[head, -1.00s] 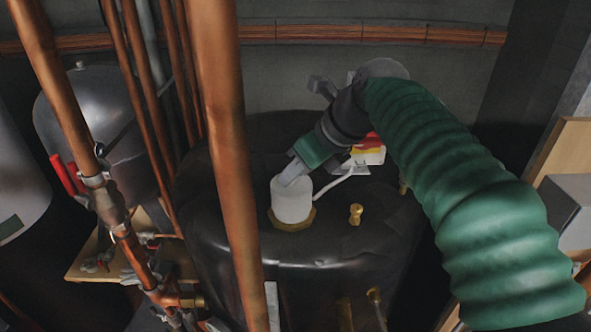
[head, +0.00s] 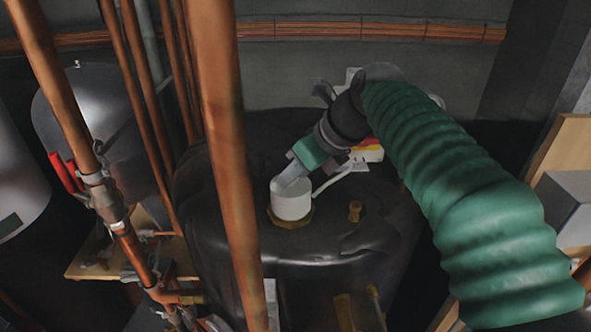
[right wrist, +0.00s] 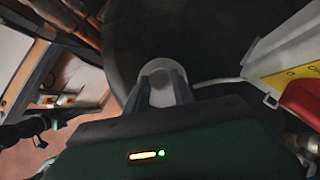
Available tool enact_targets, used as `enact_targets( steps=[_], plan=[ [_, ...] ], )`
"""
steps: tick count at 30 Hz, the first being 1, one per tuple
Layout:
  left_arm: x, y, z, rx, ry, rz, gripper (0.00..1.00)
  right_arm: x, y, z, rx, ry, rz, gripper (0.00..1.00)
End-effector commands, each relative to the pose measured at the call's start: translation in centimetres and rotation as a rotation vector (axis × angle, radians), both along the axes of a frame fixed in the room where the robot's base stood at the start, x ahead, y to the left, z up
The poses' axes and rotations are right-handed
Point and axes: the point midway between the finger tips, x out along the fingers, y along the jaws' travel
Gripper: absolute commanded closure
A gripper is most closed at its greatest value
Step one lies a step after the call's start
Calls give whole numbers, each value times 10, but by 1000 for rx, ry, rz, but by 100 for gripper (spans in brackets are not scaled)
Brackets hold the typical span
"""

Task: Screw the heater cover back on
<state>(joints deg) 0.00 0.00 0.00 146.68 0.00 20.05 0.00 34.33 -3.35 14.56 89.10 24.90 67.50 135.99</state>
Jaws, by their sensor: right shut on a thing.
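The heater cover (head: 291,206) is a small white cylinder. It stands upright at a brass hex fitting (head: 292,220) on top of the black tank (head: 330,225). My right gripper (head: 291,180) reaches down to it from the upper right, its fingers shut on the cover's top. In the right wrist view the cover (right wrist: 163,70) sits between the two fingertips (right wrist: 160,90). The cover's thread and underside are hidden. A white cable (head: 328,184) runs from beside the cover to the right. My left gripper is not in view.
A vertical copper pipe (head: 222,150) stands in front of the tank, left of the cover.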

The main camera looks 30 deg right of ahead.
Motion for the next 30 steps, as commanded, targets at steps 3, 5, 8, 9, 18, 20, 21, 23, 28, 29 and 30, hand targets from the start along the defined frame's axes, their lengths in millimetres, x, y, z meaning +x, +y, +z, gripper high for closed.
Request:
enact_targets(
  steps=[3,5,8,9,18,20,21,23,28,29,30],
  plan=[
    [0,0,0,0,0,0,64,0,0,0,0,-1,0,100],
    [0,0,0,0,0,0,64,0,0,0,0,-1,0,100],
    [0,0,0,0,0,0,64,0,0,0,0,-1,0,100],
    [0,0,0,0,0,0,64,0,0,0,0,0,0,100],
    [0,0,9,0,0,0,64,-1,3,2,-2,-1,-154,100],
    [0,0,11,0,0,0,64,-1,4,2,-2,-3,-207,100],
    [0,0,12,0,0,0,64,-1,4,1,-3,-1,-249,100],
    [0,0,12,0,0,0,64,-1,4,0,-3,-3,-288,100],
    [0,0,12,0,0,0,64,0,4,0,-1,-4,-302,100],
    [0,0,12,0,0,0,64,0,4,0,-1,-4,-302,100],
    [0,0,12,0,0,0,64,0,4,0,-1,-4,-301,68]
  ],
)
